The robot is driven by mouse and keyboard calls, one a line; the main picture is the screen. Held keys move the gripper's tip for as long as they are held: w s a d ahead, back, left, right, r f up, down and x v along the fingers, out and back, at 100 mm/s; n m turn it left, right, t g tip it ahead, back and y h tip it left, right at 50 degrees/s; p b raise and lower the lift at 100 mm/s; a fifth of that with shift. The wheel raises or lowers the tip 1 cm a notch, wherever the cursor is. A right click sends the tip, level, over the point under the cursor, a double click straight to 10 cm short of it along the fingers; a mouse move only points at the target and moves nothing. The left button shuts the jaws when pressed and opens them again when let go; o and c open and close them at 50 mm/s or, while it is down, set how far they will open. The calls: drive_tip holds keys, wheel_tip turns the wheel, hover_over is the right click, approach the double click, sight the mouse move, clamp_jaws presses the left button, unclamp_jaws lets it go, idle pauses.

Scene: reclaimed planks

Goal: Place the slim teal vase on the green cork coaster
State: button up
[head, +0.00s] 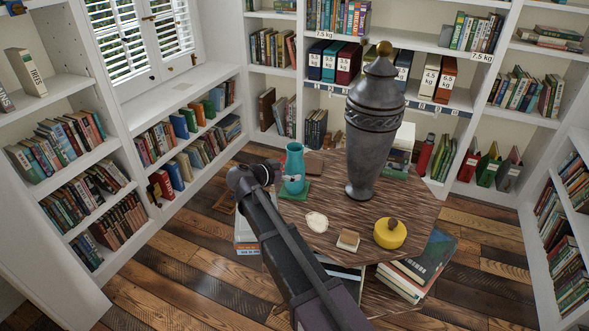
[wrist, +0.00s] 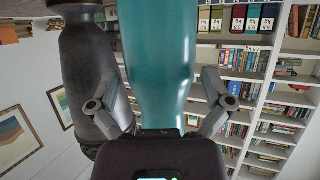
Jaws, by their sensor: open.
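The slim teal vase (head: 294,165) stands upright on the green cork coaster (head: 303,192), on the left part of the wooden table; my arm partly hides the coaster. My gripper is at the vase's left side in the head view, its fingers hard to make out there. In the wrist view the teal vase (wrist: 160,60) fills the middle, between the spread fingers of my gripper (wrist: 158,88). The fingers are open, with visible gaps to the vase. The coaster does not show in the wrist view.
A tall dark grey urn (head: 372,135) stands close to the right of the vase. A white shell-like piece (head: 317,221), a small block (head: 348,240) and a yellow round object (head: 390,233) lie on the table front (head: 420,210). Bookshelves surround the table.

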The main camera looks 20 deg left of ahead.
drive_tip(key=p+v, duration=0.3)
drive_tip(key=v, duration=0.6)
drive_tip(key=shift+s, duration=0.15)
